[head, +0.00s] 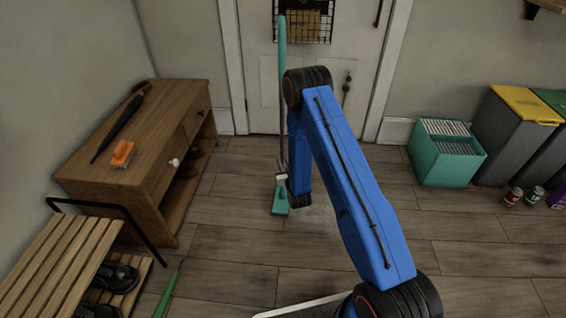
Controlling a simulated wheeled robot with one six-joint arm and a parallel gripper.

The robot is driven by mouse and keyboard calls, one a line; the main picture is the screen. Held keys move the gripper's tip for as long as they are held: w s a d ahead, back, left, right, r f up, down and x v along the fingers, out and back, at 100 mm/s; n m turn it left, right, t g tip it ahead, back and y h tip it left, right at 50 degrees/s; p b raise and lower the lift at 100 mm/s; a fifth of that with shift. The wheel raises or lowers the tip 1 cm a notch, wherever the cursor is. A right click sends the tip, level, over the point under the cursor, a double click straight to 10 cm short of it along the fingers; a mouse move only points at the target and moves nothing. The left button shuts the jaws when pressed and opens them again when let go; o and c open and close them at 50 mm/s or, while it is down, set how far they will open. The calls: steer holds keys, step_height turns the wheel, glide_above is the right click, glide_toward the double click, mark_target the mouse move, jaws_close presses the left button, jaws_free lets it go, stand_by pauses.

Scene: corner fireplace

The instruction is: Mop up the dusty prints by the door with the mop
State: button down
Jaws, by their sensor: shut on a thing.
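I cannot tell whether the head touches the boards. A faint pale smudge (316,213) shows on the floor to the right of the mop head. My arm hides part of the floor there.
A wooden cabinet (165,170) with an umbrella and an orange brush stands left, beside a slatted bench (45,262). A teal file box (447,168), bins (497,130) and cans (513,196) stand right. Floor between them is mostly open.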

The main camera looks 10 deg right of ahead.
steer(key=shift+f, duration=0.35)
stand_by(0.4)
steer(key=shift+d, duration=0.1)
